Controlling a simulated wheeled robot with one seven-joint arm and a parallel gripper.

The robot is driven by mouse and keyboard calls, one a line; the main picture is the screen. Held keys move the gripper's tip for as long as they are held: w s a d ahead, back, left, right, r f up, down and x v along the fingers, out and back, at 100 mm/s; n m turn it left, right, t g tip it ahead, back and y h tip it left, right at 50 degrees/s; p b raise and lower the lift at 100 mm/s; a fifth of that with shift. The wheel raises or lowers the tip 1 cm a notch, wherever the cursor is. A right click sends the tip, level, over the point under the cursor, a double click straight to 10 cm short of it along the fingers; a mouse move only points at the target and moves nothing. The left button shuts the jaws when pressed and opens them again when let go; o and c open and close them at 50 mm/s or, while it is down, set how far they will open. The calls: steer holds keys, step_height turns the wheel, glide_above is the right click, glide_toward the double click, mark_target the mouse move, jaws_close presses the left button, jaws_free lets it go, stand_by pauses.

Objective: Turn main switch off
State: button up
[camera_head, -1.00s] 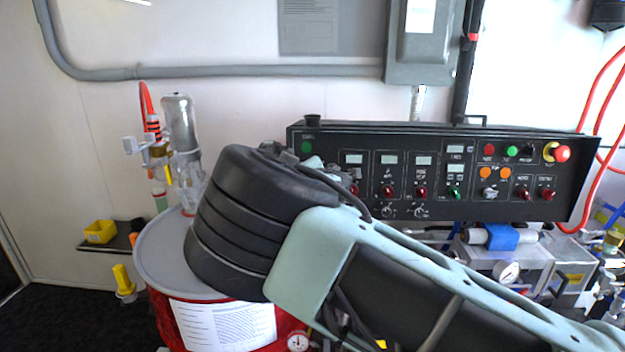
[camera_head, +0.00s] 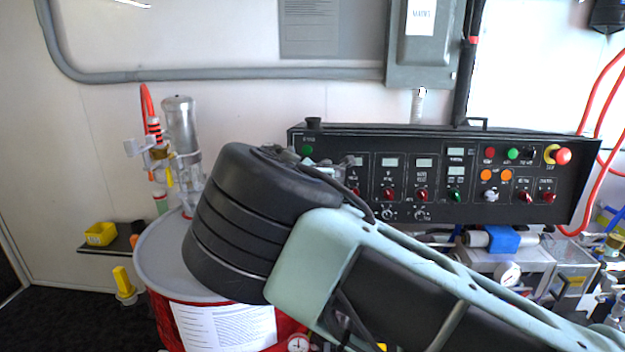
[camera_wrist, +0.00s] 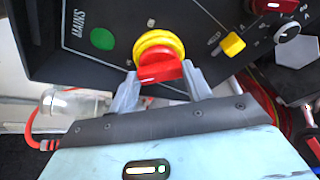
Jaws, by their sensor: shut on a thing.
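The main switch (camera_wrist: 160,65) shows in the wrist view as a red handle on a round yellow base. It sits on the black control panel (camera_wrist: 210,15), beside a green light (camera_wrist: 102,39) and the word MAINS. My gripper (camera_wrist: 161,80) is shut on the red handle, with one grey finger on each side of it. In the head view, the panel (camera_head: 560,200) stands against the wall. There my arm hides the switch, and the green light (camera_head: 307,150) shows at the panel's upper left.
A yellow knob (camera_wrist: 232,44) sits to the right of the switch in the wrist view. A red drum with a grey lid (camera_head: 160,255) stands below my arm. A red stop button (camera_head: 562,156) is at the panel's far right.

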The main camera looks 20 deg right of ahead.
steer(key=shift+f, duration=0.1)
steer(key=o, duration=1)
steer(key=p+v, duration=0.3)
steer(key=v, duration=1.4)
steer(key=shift+s+a, duration=0.15)
steer(key=shift+s, duration=0.15)
